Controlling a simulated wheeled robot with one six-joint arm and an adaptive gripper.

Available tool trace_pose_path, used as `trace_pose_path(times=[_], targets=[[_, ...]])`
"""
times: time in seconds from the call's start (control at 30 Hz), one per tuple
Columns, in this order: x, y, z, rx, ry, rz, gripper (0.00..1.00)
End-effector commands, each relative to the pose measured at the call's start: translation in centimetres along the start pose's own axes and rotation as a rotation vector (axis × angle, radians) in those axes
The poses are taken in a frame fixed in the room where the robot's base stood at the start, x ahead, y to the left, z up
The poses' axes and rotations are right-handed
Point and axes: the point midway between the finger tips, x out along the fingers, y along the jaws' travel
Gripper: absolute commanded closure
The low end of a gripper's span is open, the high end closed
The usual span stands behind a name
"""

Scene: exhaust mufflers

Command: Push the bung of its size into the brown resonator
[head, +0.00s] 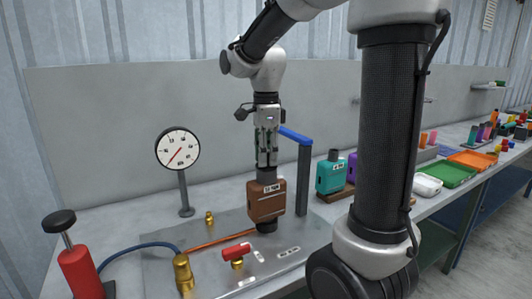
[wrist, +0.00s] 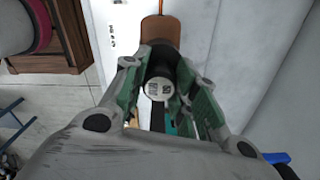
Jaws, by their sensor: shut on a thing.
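The brown resonator (head: 266,204) stands upright on the metal plate, with a white label on its front and a dark lower end. My gripper (head: 266,163) points straight down above it. Its fingers are shut on a dark bung, a cylinder whose pale round marked end (wrist: 158,89) faces the camera in the wrist view. A dark piece shows between the fingertips and the resonator's top in the head view; I cannot tell how deep the bung sits in it. The resonator's brown body also shows beyond the fingers in the wrist view (wrist: 161,30).
A dial gauge (head: 177,148) stands at left, near a red pump (head: 80,272) with a blue hose. A red-handled valve (head: 237,252) lies in front. A blue-topped post (head: 304,178) is close at right, then a teal muffler (head: 331,176) and green tray (head: 452,175).

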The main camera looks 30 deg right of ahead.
Motion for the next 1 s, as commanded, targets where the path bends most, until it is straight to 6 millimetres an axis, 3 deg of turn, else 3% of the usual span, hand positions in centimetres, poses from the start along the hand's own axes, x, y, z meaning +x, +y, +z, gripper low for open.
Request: trace_pose_path(times=[0.17,0.2,0.3,0.7,0.87,1.0], targets=[[0.4,0.0,0.0,0.000,0.000,0.000,0.92],[0.3,0.0,0.0,0.000,0.000,0.000,0.64],[0.3,0.0,0.0,0.000,0.000,0.000,0.46],[-0.2,0.0,0.0,0.000,0.000,-0.001,0.46],[-2.6,-0.1,0.0,0.000,-0.001,-0.004,0.46],[-5.7,-0.1,0.0,0.000,-0.002,-0.005,0.46]])
